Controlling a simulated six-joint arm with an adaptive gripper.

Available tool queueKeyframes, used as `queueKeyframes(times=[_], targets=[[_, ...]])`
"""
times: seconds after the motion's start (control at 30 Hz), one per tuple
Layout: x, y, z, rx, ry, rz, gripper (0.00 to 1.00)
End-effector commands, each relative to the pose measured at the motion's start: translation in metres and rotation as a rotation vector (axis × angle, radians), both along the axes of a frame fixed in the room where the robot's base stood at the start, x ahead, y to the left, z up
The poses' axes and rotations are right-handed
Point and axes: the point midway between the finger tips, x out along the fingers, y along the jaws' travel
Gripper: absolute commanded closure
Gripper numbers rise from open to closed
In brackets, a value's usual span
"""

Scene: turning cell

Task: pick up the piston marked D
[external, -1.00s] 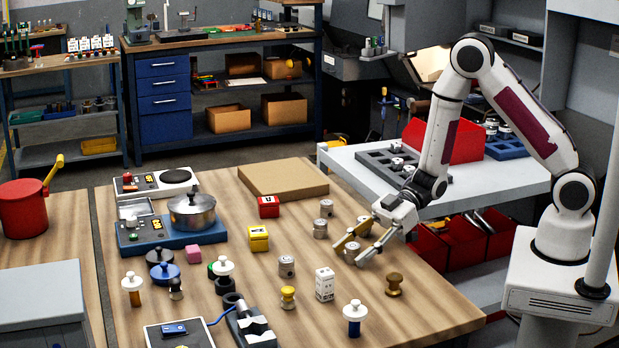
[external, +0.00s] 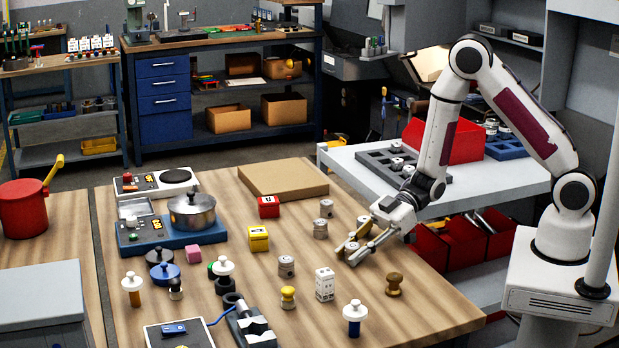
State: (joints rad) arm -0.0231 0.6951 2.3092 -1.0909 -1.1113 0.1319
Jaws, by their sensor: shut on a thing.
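My gripper (external: 350,253) is low over the wooden table, right of its middle, with its fingers shut on a small grey metal piston (external: 352,248). The fingers hide much of this piston, and I cannot read a mark on it. Similar grey pistons stand on the table to the left of my gripper: one at the back (external: 326,208), one just in front of it (external: 320,228), and one nearer the front (external: 286,266) with a dark mark on its side. I cannot make out their letters.
A white printed box (external: 325,284), a brown knob-shaped part (external: 394,284) and a blue-and-white plunger (external: 355,317) stand in front of my gripper. A yellow block (external: 258,238) and red block (external: 269,207) stand left. A grey tray (external: 372,158) lies on the white bench behind.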

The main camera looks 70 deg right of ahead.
Motion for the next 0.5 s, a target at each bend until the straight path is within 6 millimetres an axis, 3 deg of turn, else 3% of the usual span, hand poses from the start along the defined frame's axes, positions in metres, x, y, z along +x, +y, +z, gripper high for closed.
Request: queueKeyframes(times=[0.5], targets=[[0.000,0.000,0.013,0.001,-0.003,0.001,1.00]])
